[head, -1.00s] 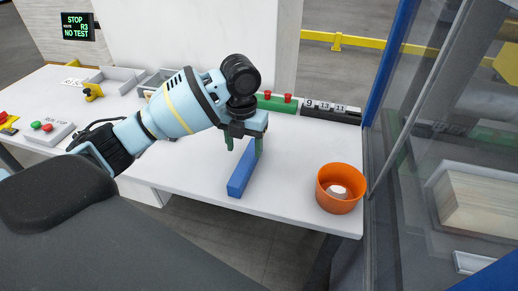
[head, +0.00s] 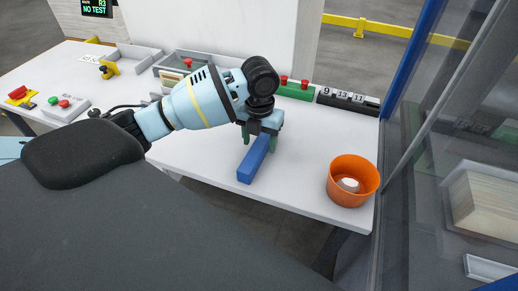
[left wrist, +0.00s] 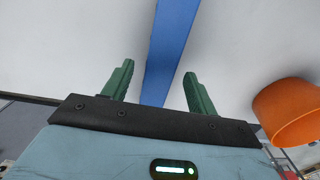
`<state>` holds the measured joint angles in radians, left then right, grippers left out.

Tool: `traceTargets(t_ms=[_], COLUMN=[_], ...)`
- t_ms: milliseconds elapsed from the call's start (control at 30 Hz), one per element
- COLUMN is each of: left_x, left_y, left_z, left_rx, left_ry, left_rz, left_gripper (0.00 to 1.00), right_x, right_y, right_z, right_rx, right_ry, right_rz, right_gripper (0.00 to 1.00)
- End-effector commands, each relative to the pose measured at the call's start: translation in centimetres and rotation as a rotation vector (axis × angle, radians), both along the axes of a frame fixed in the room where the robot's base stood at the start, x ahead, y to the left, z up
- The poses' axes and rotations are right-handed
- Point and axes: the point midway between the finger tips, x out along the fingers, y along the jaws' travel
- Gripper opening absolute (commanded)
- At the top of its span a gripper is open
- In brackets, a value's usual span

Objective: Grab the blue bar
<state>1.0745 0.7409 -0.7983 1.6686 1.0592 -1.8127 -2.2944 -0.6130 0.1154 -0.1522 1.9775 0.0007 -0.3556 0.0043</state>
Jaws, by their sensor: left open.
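The blue bar (head: 254,159) lies on the white table, one end toward the table's front edge and the other under my left gripper. In the left wrist view the blue bar (left wrist: 170,50) runs up between the two green fingers. My left gripper (head: 259,139) is open, and its fingers stand on either side of the bar. I cannot tell whether the fingers touch it. In the left wrist view the left gripper (left wrist: 158,82) shows a gap on both sides of the bar. My right gripper is out of view.
An orange bowl (head: 352,190) with a white item inside stands right of the bar. A green block with red knobs (head: 295,90) and a black number strip (head: 347,101) line the back. A button box (head: 66,107) sits at left. A glass-sided frame bounds the right.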

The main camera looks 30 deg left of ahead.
Motion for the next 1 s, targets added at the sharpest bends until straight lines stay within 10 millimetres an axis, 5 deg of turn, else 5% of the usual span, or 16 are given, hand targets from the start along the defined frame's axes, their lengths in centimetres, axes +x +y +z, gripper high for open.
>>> traceTargets(t_ms=[200, 500, 900, 1000], left_x=[-0.1, 0.0, 0.0, 0.0], left_y=[0.1, 0.1, 0.1, 0.1], left_z=[-2.5, -2.8, -2.8, -2.7], left_rx=[0.000, 0.001, 0.001, 0.000], left_ry=[0.000, -0.003, -0.003, -0.004], left_rz=[0.000, 0.000, 0.000, 0.000], left_gripper=[0.58, 0.57, 0.04, 0.01], right_x=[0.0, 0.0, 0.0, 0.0], right_y=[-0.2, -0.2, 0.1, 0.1], right_z=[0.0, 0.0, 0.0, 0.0], right_rx=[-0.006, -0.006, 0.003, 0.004], right_ry=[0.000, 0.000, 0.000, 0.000], right_rz=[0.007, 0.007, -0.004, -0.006], right_gripper=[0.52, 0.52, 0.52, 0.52])
